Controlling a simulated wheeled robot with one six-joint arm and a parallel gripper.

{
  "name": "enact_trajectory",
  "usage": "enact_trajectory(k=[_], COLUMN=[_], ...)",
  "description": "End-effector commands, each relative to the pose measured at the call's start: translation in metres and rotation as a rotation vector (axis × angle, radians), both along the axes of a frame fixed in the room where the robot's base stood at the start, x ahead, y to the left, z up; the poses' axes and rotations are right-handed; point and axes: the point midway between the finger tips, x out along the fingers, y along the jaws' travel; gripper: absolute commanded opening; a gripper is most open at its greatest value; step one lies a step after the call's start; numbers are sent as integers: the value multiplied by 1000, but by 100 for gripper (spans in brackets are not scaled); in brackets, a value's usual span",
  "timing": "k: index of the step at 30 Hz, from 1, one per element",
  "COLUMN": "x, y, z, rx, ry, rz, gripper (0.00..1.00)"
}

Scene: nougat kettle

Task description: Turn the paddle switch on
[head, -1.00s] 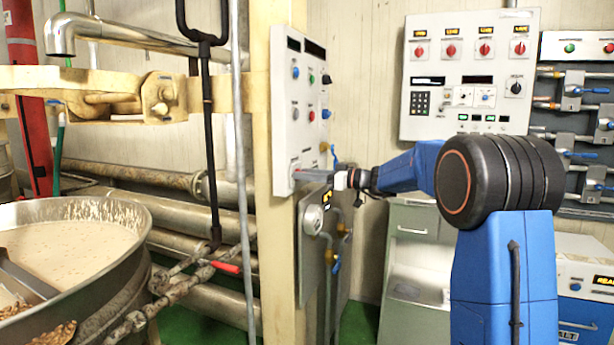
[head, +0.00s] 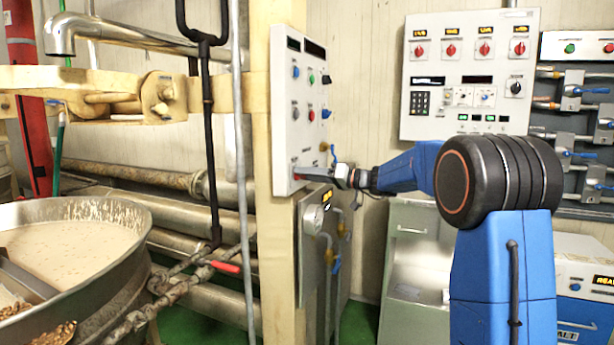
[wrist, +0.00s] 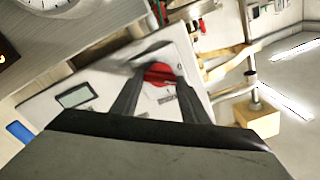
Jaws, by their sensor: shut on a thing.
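The paddle switch (wrist: 158,75) shows as a red piece on a pale panel in the wrist view. In the head view it sits low on the narrow grey control panel (head: 283,120) and is mostly hidden by my gripper. My gripper (head: 308,173) reaches that panel from the right, its fingertips at the panel's lower part. In the wrist view the two dark fingers of my gripper (wrist: 152,78) lie on either side of the red paddle, shut on it. The exact switch position cannot be told.
The narrow panel carries several other knobs and buttons above my gripper. A gauge box (head: 313,220) with pipes and a blue valve handle is close below. A large kettle (head: 75,235) stands at left. A bigger control panel (head: 468,75) hangs on the back wall.

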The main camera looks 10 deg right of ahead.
Motion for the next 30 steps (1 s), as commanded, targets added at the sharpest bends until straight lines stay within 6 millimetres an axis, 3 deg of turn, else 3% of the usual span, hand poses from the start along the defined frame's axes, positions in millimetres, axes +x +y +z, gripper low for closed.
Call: enact_trajectory(k=[30], x=[2], y=[-2], z=[-4], rx=[520], ry=[717], rz=[-2], gripper=[18])
